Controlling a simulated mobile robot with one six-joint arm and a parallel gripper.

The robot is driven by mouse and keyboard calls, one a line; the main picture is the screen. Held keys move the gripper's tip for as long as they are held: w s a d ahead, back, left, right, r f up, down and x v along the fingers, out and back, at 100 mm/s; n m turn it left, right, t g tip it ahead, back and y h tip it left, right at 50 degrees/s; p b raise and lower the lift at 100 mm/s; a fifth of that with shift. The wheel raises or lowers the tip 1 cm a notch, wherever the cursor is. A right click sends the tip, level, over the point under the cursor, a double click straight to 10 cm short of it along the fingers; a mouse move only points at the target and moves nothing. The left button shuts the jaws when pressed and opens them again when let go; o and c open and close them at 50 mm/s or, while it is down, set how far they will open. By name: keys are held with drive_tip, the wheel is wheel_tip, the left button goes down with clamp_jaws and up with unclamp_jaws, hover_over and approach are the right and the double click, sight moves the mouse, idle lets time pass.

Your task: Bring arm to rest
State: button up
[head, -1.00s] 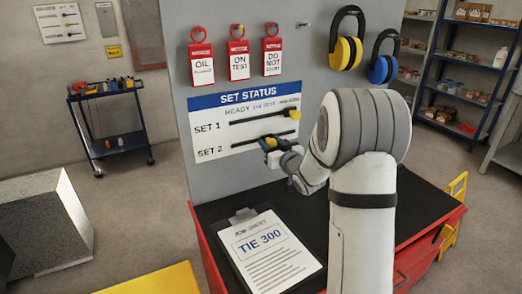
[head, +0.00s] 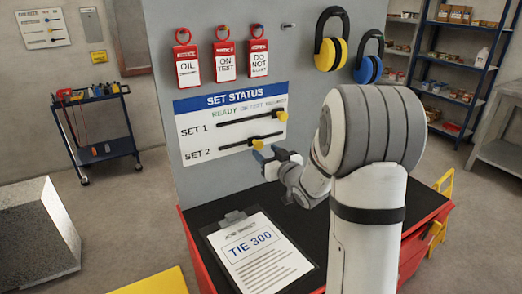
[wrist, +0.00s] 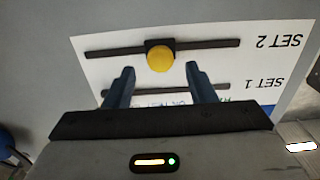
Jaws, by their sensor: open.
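My gripper (head: 268,155) is open and empty in front of the SET STATUS board (head: 203,107), a little below the SET 2 knob in the head view. In the wrist view, which sees the board upside down, my two fingers (wrist: 160,80) stand apart with the yellow SET 2 knob (wrist: 160,58) beyond their tips, near the middle of its rail. The SET 2 knob (head: 258,145) also shows clear of the fingers in the head view. The yellow SET 1 knob (head: 283,115) is at the right end of its rail; the wrist view does not show it.
Red tags (head: 224,60) and yellow and blue ear defenders (head: 331,50) hang on the grey panel above. A clipboard (head: 258,255) lies on the black bench top (head: 205,215) below my arm. A blue trolley (head: 103,150) and shelves stand farther back.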

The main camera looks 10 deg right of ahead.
drive_tip(key=shift+v, duration=1.2)
